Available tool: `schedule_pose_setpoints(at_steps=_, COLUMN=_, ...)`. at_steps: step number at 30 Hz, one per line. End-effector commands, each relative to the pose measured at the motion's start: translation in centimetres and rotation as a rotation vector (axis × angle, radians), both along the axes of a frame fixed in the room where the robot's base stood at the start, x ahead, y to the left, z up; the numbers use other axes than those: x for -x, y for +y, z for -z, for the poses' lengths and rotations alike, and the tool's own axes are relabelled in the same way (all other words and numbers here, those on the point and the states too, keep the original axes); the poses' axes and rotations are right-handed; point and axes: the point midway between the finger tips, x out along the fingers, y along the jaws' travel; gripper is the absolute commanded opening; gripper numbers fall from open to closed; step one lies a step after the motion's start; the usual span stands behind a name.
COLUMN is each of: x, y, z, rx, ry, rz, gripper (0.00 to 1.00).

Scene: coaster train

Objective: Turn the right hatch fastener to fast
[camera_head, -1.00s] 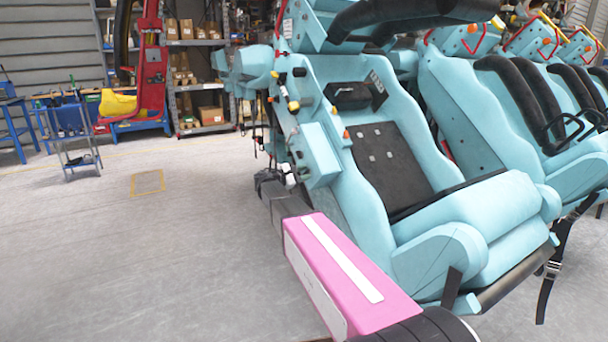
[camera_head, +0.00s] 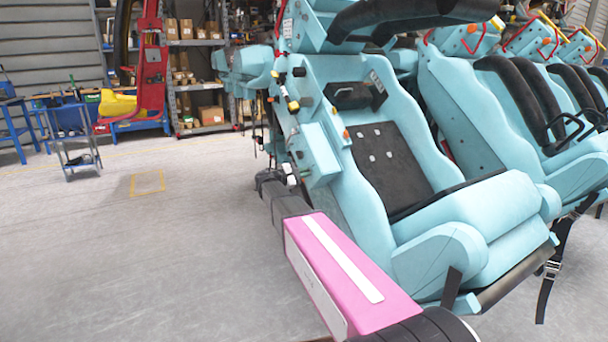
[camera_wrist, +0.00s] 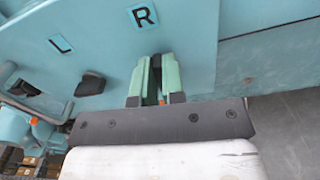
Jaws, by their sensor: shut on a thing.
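The left hatch fastener (camera_wrist: 90,85), a dark knob, stands below the L label, clear of the fingers. In the head view my arm reaches to the left side of the light blue coaster seat (camera_head: 480,220), and the fingers cannot be made out.
More light blue seats (camera_head: 490,120) stand in a row to the right. A light blue side box (camera_head: 318,152) and several small fittings sit close to my wrist. Shelves (camera_head: 196,75) and a small trolley (camera_head: 75,140) stand far back. The floor at left is clear.

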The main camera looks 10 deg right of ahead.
Motion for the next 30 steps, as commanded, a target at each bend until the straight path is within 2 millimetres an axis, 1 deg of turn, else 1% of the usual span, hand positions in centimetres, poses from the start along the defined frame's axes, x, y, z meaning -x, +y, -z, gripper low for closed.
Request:
schedule_pose_setpoints(at_steps=8, x=0.09, y=-0.02, z=0.12, rx=-0.069, ry=-0.206, rz=-0.001, gripper=0.00)
schedule_pose_setpoints(at_steps=30, x=0.15, y=-0.04, z=0.51, rx=-0.290, ry=-0.873, rz=-0.004, gripper=0.00)
